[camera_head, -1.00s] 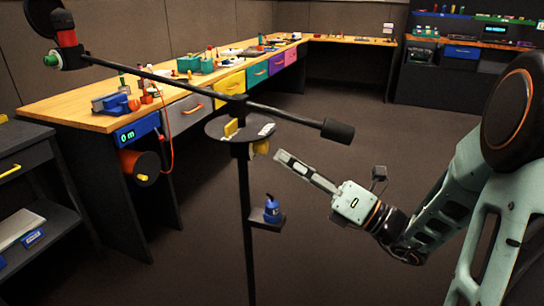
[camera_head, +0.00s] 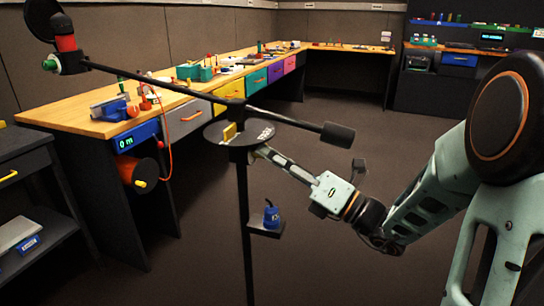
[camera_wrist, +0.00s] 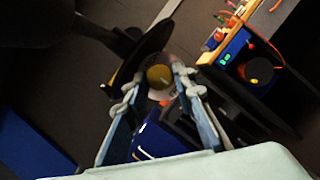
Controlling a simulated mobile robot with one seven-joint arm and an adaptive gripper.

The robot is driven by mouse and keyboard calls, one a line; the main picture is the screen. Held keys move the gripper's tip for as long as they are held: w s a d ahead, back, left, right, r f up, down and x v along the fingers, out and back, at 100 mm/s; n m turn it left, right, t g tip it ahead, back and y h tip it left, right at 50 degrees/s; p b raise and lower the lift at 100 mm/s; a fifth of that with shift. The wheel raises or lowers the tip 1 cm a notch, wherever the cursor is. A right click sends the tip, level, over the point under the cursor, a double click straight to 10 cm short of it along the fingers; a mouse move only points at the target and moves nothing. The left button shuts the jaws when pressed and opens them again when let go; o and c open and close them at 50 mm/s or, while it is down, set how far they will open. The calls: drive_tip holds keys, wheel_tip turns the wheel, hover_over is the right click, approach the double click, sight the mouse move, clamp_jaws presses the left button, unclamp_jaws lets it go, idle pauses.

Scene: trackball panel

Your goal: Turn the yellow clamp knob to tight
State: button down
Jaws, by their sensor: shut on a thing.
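The yellow clamp knob (camera_wrist: 160,77) shows as a dull yellow round end between my fingertips in the wrist view. It sits just under the round dark disc (camera_wrist: 150,50) on the stand. My gripper (camera_wrist: 157,84) has a finger on each side of the knob and is shut on it. In the head view my gripper (camera_head: 258,152) reaches in from the right below the disc (camera_head: 212,137), and its fingertips hide the knob. A yellow upright piece (camera_head: 230,132) and a white label (camera_head: 265,133) are on top of the disc. I cannot read the label.
The stand's dark post (camera_head: 244,205) rises beside my fingertips, with a long boom (camera_head: 170,84) above. A small shelf below carries a blue bottle (camera_head: 271,217). The workbench (camera_head: 75,118) runs along the back left. Floor to the right is clear.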

drive_tip(key=shift+n, duration=0.3)
drive_tip(key=shift+w+d+n+g+y+p, duration=0.15)
drive_tip(key=shift+n+g+y+p, duration=0.3)
drive_tip(key=shift+n+g, duration=2.65)
drive_tip(key=shift+w+n+g+y+p, duration=0.35)
drive_tip(key=shift+n+g+p, duration=0.4)
drive_tip(key=shift+n, duration=4.7)
drive_tip(key=shift+w+d+n+g+y+p, duration=0.15)
drive_tip(key=shift+n+g+y+p, duration=0.25)
drive_tip(key=shift+n+g, duration=2.75)
drive_tip(key=n+t, duration=0.1)
drive_tip(key=n, duration=0.1)
drive_tip(key=shift+n+t, duration=0.3)
drive_tip(key=shift+t, duration=0.1)
drive_tip(key=c, duration=1.9)
unclamp_jaws()
drive_tip(key=v, duration=1.2)
drive_tip(key=shift+r, duration=0.15)
